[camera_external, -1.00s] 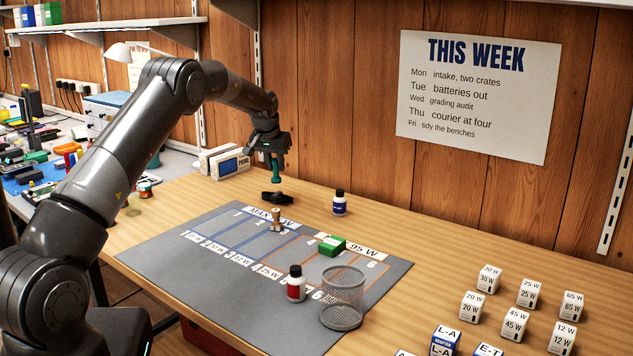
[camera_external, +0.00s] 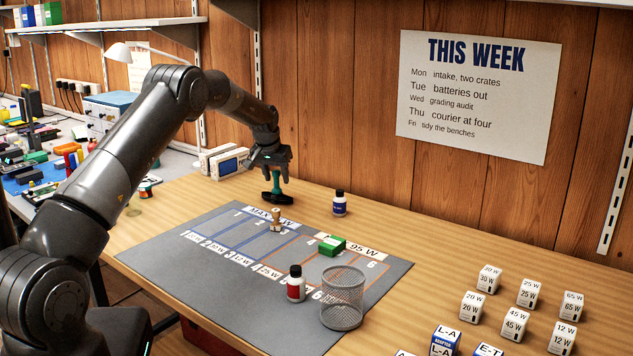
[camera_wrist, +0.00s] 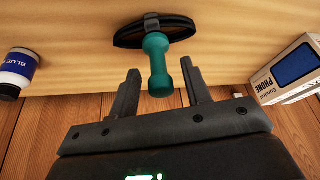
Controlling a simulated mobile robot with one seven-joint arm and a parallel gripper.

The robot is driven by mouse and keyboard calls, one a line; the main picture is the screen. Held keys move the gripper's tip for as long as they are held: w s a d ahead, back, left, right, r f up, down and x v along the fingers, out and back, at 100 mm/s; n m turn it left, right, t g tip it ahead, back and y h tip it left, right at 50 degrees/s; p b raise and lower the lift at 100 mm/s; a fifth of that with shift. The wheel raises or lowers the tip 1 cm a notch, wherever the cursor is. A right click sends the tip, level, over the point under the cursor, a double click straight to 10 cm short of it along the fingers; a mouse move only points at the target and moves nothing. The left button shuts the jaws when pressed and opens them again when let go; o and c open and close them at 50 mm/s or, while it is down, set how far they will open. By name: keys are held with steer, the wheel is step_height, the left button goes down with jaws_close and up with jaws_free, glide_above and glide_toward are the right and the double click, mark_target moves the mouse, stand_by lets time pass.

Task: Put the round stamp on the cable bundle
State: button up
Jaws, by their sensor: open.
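The round stamp, with its teal handle (camera_external: 275,182), stands roughly upright on the black cable bundle (camera_external: 278,198) on the wooden bench, behind the grey mat. In the wrist view gaps show between the handle and the fingers (camera_wrist: 160,76). The exact contact under the stamp is partly hidden.
The grey mat (camera_external: 180,262) holds a wooden-handled stamp (camera_external: 276,221), a green box (camera_external: 332,245), a red-labelled bottle (camera_external: 296,284) and a mesh cup (camera_external: 342,298). A blue-labelled bottle (camera_external: 339,203) stands right of the bundle. A phone box (camera_external: 230,163) stands behind left.

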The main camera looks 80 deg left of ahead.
steer(key=v, duration=1.2)
steer(key=shift+r, duration=0.2)
steer(key=w+d+r+m, duration=0.1)
steer(key=w+d+r, duration=0.25)
steer(key=d, duration=0.35)
steer(key=w+d+r+m+t, duration=0.1)
steer(key=w+d+r, duration=0.25)
steer(key=d, duration=0.35)
steer(key=w+d+r+m, duration=0.1)
steer(key=w+d+r, duration=0.2)
steer(key=d+r, duration=0.3)
steer(key=d+r+m+t+h, duration=0.1)
steer(key=d+r+m, duration=0.1)
steer(key=d, duration=0.8)
steer(key=d+r+m+h, duration=0.1)
steer(key=d+r, duration=0.2)
steer(key=d, duration=0.7)
steer(key=s+d+r+m+t, duration=0.1)
steer(key=s+d, duration=0.3)
steer(key=d, duration=0.4)
steer(key=s+d+m, duration=0.2)
steer(key=s+d, duration=0.2)
steer(key=d, duration=0.4)
steer(key=s+d+f+m+h, duration=0.2)
steer(key=s+d+f, duration=0.3)
steer(key=s+d, duration=0.8)
steer(key=shift+s+d+f+m+t, duration=0.2)
steer(key=shift+s+m+t, duration=0.1)
steer(key=shift+m, duration=0.5)
